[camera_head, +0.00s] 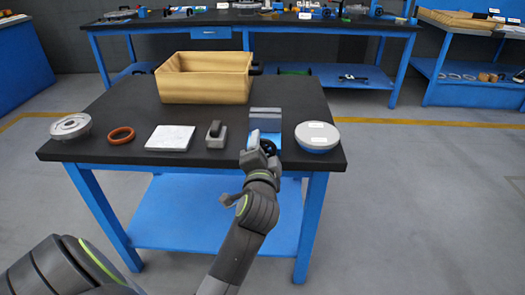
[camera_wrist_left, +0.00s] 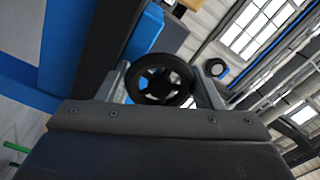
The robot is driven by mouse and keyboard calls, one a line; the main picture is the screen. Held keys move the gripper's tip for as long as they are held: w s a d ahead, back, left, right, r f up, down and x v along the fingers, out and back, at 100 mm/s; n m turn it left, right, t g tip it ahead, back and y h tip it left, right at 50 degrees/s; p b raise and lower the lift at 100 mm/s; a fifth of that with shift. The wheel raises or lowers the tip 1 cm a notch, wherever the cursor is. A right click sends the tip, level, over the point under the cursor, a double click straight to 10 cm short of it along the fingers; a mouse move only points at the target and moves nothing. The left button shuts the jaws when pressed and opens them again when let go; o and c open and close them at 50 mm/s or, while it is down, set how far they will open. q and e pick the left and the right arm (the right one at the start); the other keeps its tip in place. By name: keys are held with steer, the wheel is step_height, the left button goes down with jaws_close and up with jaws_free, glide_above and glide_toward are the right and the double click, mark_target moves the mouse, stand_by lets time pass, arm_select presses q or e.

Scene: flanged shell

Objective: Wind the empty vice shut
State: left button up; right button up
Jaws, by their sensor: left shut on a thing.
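The vice (camera_head: 266,114) is blue with grey jaws and stands near the front edge of the black table, right of centre. I see nothing held in it; how wide its jaws stand apart is hard to tell. Its black handwheel (camera_head: 268,146) faces the front edge. My left gripper (camera_head: 259,150) reaches it from the front and is shut on the wheel. In the left wrist view the spoked handwheel (camera_wrist_left: 160,80) sits between the two grey fingers, which touch or nearly hide its sides. My right gripper is out of view.
Left of the vice are a grey clamp-like block (camera_head: 216,134), a white plate (camera_head: 171,138), an orange ring (camera_head: 121,135) and a flanged metal disc (camera_head: 71,126). A round grey-topped part (camera_head: 317,136) is close on the right. A yellow bin (camera_head: 205,88) stands behind.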

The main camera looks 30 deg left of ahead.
arm_select(q)
steer(key=o, duration=0.9)
steer(key=shift+f, duration=0.1)
steer(key=shift+f, duration=0.1)
